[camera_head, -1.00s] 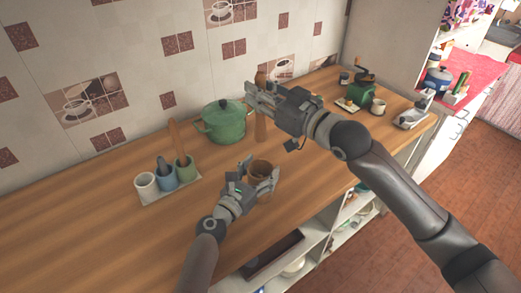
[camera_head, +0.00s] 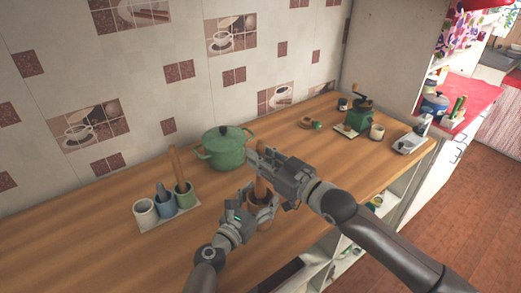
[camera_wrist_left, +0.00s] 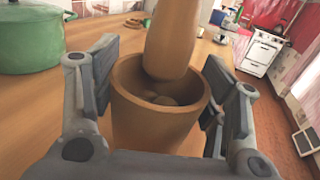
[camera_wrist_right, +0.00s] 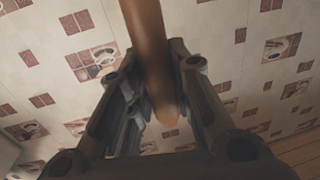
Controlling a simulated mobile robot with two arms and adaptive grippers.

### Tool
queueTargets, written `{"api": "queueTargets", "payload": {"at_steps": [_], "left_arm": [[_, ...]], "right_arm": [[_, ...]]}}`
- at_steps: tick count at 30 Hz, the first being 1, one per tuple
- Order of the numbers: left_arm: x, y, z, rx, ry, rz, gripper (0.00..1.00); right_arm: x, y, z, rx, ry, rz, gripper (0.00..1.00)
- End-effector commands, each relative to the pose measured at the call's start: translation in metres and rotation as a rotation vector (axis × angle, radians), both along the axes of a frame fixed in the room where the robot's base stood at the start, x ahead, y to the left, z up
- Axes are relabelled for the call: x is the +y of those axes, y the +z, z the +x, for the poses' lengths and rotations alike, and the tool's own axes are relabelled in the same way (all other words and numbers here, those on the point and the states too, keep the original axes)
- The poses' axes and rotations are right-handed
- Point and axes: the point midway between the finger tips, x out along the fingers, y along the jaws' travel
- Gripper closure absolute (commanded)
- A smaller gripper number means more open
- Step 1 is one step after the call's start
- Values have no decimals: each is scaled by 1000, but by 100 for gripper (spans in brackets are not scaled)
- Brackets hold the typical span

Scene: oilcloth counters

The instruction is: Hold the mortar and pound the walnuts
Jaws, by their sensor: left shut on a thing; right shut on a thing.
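The wooden mortar (camera_wrist_left: 155,125) stands on the counter between the fingers of my left gripper (camera_head: 257,207), which is shut on it. In the left wrist view several round brown walnuts (camera_wrist_left: 160,98) lie inside it. My right gripper (camera_head: 262,162) is shut on the wooden pestle (camera_head: 261,187) and holds it upright over the mortar. In the left wrist view the pestle's thick rounded end (camera_wrist_left: 172,55) is at the mortar's mouth, over its far part. I cannot tell whether it touches the walnuts. The pestle also shows in the right wrist view (camera_wrist_right: 147,40).
A green lidded pot (camera_head: 223,150) stands just behind my grippers. A tray with several utensil cups (camera_head: 146,213) is at the left. A green grinder (camera_head: 359,114), a cup (camera_head: 377,132) and a scale (camera_head: 412,140) stand at the right. The front left counter is clear.

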Motion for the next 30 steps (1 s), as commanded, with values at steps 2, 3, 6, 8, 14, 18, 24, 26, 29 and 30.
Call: {"api": "queueTargets", "payload": {"at_steps": [2,3,6,8,14,18,24,26,29,30], "left_arm": [[0,-1,0,2,-1,1,63],[0,-1,0,2,-1,1,63],[0,-1,0,2,-1,1,63],[0,-1,0,2,-1,1,63],[0,-1,0,2,-1,1,63],[0,-1,0,2,-1,1,63],[0,-1,0,2,-1,1,63],[0,-1,0,2,-1,1,63],[0,-1,0,2,-1,1,63],[0,-1,0,2,-1,1,63]], "right_arm": [[0,-7,0,1,0,1,100],[0,-10,0,1,1,1,100],[0,-18,0,1,0,-1,100],[0,-23,0,0,1,0,100],[1,-36,0,1,0,1,100],[1,-42,0,-1,1,1,100],[1,-45,0,-1,1,1,100],[1,-45,0,-1,1,1,100],[1,-45,0,-1,1,1,100],[1,-45,0,-1,1,1,100]]}}
